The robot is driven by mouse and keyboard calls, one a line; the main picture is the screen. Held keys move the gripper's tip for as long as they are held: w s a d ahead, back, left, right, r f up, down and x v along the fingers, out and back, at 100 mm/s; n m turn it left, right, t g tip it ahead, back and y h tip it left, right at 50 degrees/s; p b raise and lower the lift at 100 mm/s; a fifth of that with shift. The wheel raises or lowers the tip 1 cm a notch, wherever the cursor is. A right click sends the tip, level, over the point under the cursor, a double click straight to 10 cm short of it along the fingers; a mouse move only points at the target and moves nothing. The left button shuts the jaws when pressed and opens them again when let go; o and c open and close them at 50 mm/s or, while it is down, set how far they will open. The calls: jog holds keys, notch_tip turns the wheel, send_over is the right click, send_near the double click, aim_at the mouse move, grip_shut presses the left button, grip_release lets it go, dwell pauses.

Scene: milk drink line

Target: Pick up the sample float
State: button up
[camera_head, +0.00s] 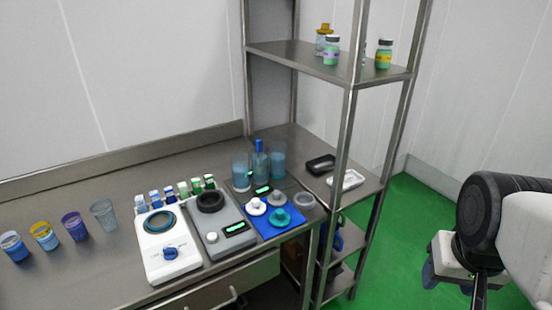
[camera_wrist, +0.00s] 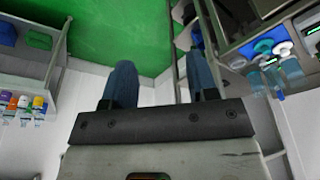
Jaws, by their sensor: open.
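No object is plainly marked as the sample float, and I cannot tell which one it is.
A white device (camera_head: 166,262) and a grey scale (camera_head: 225,240) stand left of the mat. Several cups stand farther left, including a purple one (camera_head: 74,226). A metal rack (camera_head: 346,150) rises beside the bench. Green floor (camera_head: 405,240) lies open between rack and arm.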

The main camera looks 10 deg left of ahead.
jog(key=w+a+r+n, duration=0.1)
jog(key=w+a+r, duration=0.2)
jog(key=w, duration=0.5)
jog(key=w+a+r+n, duration=0.1)
jog(key=w+a+r, duration=0.2)
jog(key=w, duration=0.5)
jog(key=n+g, duration=0.3)
jog(key=n, duration=0.4)
send_over(259, 140)
jog(key=f, duration=0.9)
jog(key=shift+s+d+f, duration=0.2)
jog(key=shift+d+f, duration=0.05)
jog(key=shift+f, duration=0.05)
jog(key=shift+w+a+f, duration=0.15)
jog(key=shift+a, duration=0.2)
jog(key=shift+f, duration=1.3)
jog(key=shift+f, duration=0.1)
